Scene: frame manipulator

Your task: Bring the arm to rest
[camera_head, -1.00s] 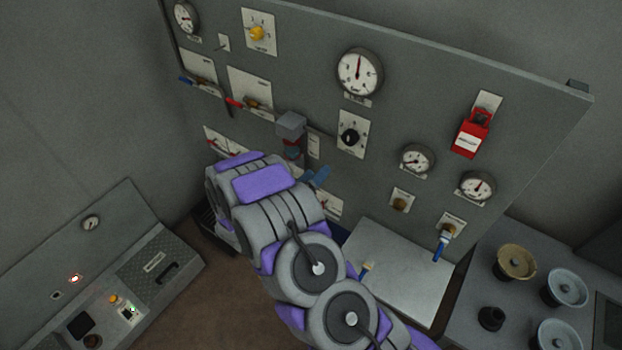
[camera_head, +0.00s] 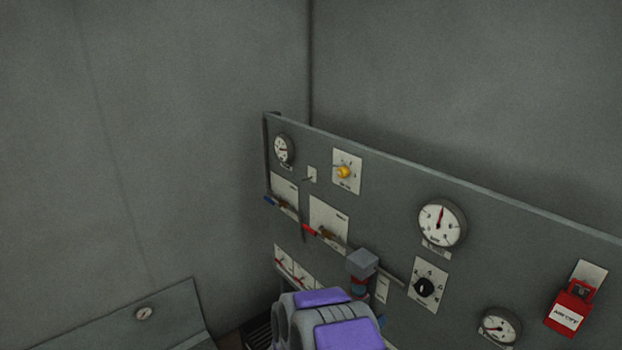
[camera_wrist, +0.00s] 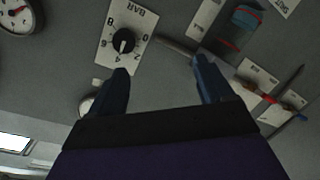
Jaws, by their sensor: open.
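My arm shows as purple and grey links (camera_head: 345,330) at the bottom of the head view, in front of the panel's lower left part. My gripper (camera_wrist: 160,65) shows in the wrist view with its two dark blue fingers spread apart and nothing between them. The fingers point at the panel, on either side of the area beside a black knob (camera_wrist: 124,41) on a white plate, which appears upside down there. The same black knob (camera_head: 425,288) shows in the head view right of my arm. The gripper's fingers cannot be made out clearly in the head view.
A sloped console (camera_head: 150,325) stands at lower left. Bare walls lie behind.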

